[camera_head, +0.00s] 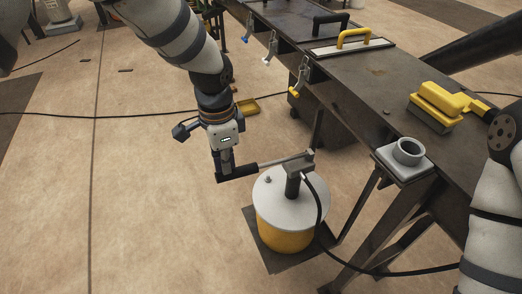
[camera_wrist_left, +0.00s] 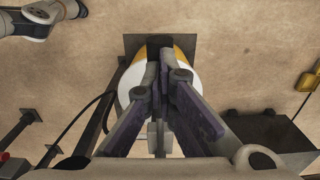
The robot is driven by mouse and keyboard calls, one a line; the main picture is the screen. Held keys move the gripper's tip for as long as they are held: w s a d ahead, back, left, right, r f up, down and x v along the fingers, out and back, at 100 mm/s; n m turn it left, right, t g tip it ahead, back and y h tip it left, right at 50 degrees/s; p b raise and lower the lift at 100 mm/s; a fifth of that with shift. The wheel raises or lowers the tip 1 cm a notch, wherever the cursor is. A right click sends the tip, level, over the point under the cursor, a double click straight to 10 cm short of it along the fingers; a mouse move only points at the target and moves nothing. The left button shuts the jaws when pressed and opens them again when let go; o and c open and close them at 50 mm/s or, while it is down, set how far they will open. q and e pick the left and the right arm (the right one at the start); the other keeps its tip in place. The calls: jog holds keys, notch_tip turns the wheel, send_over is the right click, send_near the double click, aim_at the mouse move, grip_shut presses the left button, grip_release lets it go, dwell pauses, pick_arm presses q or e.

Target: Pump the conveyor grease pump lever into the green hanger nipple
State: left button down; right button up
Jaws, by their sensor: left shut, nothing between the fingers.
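The grease pump (camera_head: 287,205) is a yellow drum with a white lid and a dark pump head on top. Its lever (camera_head: 283,161) is a grey rod with a black grip, extending left from the head and nearly level. My left gripper (camera_head: 226,168) is shut and empty, with its fingertips down at the black grip's outer end; I cannot tell if they touch it. In the left wrist view the closed fingers (camera_wrist_left: 162,82) hide part of the drum and lid (camera_wrist_left: 127,90). I can make out no green hanger nipple. My right gripper is out of view.
A dark steel table (camera_head: 365,85) runs along the right. Hangers with blue, white and yellow (camera_head: 294,92) tips hang at its edge. A black hose (camera_head: 321,215) curves from the pump head to the lower right. The floor left of the pump is mostly clear.

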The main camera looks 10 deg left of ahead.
pick_arm(q)
jog(key=w+d+r, duration=0.2)
jog(key=d+r, duration=0.1)
jog(key=r, duration=0.6)
jog(key=shift+w+d+r, duration=0.15)
jog(key=shift+d+r, duration=0.1)
jog(key=shift+r, duration=0.15)
jog(key=shift+r, duration=0.1)
notch_tip(320, 180, up, 7)
dwell(0.4)
